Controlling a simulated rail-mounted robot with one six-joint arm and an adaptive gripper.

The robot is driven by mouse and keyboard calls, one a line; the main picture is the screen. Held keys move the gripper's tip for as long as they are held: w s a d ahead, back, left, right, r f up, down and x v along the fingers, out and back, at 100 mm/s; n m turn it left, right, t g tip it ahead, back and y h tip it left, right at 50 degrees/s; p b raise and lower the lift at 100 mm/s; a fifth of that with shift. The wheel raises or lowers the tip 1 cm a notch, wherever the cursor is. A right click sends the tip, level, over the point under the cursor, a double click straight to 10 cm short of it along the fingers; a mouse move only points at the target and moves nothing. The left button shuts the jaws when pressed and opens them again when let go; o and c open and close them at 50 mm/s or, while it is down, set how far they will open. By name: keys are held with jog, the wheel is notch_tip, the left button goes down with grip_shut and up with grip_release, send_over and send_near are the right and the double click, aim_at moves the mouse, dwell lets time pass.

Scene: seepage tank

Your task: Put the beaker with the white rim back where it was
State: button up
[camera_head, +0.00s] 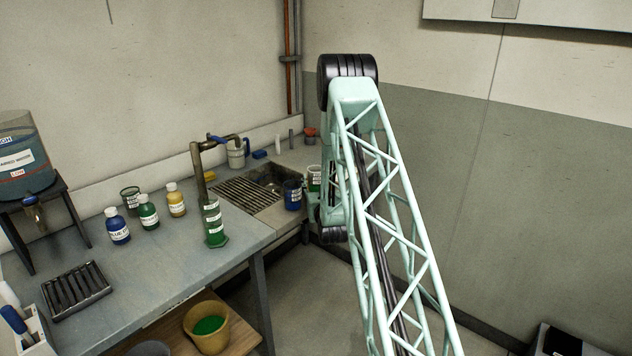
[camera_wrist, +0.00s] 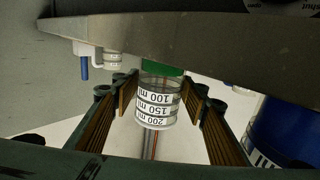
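A clear beaker with white volume labels, a pale rim and green at its base (camera_wrist: 157,105) stands between my fingers in the wrist view, which shows it upside down. In the head view, a beaker with white labels and green contents (camera_head: 314,177) stands at the right end of the counter by the sink, partly behind my arm. My gripper (camera_wrist: 160,92) is open, with one finger on each side of the beaker and a small gap visible at each side.
A blue beaker (camera_head: 292,195) stands close beside it, and shows large at right in the wrist view (camera_wrist: 285,130). The sink (camera_head: 268,180), tap (camera_head: 198,170) and a green measuring cylinder (camera_head: 214,225) are to the left. Several bottles and another beaker (camera_head: 130,197) stand further left.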

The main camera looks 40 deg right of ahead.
jog(key=shift+r, duration=0.2)
dwell(0.3)
jog(key=p+v, duration=0.1)
jog(key=v, duration=1.1)
jog(key=shift+p, duration=0.35)
jog(key=shift+f, duration=0.1)
